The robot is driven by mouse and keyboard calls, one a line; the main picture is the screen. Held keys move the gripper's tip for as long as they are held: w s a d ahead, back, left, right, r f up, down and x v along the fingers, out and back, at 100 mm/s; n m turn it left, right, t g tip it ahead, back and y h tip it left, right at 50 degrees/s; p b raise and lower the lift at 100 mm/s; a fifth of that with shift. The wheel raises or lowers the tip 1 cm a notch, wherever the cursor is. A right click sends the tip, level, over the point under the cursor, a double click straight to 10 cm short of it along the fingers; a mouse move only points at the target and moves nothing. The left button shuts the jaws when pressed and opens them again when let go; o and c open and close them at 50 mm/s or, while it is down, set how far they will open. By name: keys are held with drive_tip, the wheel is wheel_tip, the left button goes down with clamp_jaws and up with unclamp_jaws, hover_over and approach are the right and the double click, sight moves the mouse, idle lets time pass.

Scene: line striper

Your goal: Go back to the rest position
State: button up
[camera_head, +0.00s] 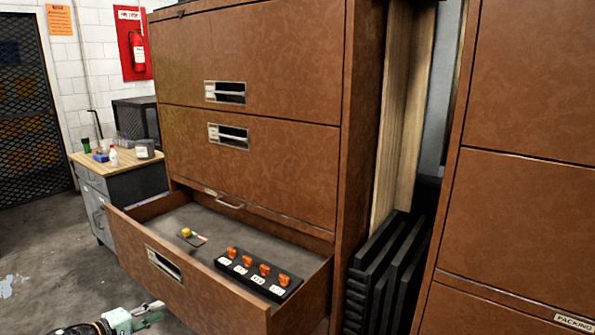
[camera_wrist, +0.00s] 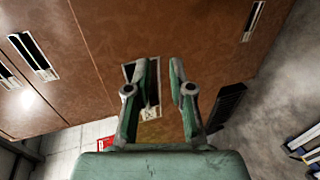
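My gripper (camera_head: 155,312) is at the bottom left of the head view, in front of the open drawer (camera_head: 205,298) and apart from it. In the wrist view my gripper (camera_wrist: 164,62) has its two green-grey fingers apart, with nothing seen between them. The drawer is pulled out of the brown cabinet (camera_head: 250,55). In it lie a black strip with several orange knobs and white labels (camera_head: 258,273), and a small yellow piece on a dark and red card (camera_head: 191,236).
A second brown cabinet (camera_head: 530,110) stands at the right. Dark panels (camera_head: 385,265) and a wooden board (camera_head: 402,110) fill the gap between. A small workbench (camera_head: 130,160) with bottles and a red fire extinguisher board (camera_head: 133,45) are behind at the left. Floor (camera_head: 50,240) at the left is clear.

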drive_tip(key=s+d+f+g+y, duration=0.15)
drive_tip(key=d+f, duration=0.25)
drive_tip(key=f, duration=0.5)
drive_tip(key=s+d+f+g+y, duration=0.1)
drive_tip(key=d+f+g, duration=0.3)
drive_tip(key=f, duration=0.5)
drive_tip(key=s+d+f+m+g+p, duration=0.1)
drive_tip(key=s+d+f+g, duration=0.2)
drive_tip(key=d+f, duration=0.65)
drive_tip(key=s+d+f+m+g, duration=0.1)
drive_tip(key=s+d+f+g, duration=0.2)
drive_tip(key=d+f, duration=0.7)
drive_tip(key=s+d+f+m+g+y, duration=0.2)
drive_tip(key=s+d+f+m+g, duration=0.2)
drive_tip(key=s+d, duration=0.9)
drive_tip(key=s+d+f+m+g+y+p, duration=0.1)
drive_tip(key=s+d+f+m+g+y, duration=0.2)
drive_tip(key=s+d, duration=1)
wheel_tip(320, 180, down, 3)
drive_tip(key=shift+s+r+m+g, duration=0.1)
drive_tip(key=shift+s+m+g, duration=0.25)
drive_tip(key=shift+s+m, duration=0.85)
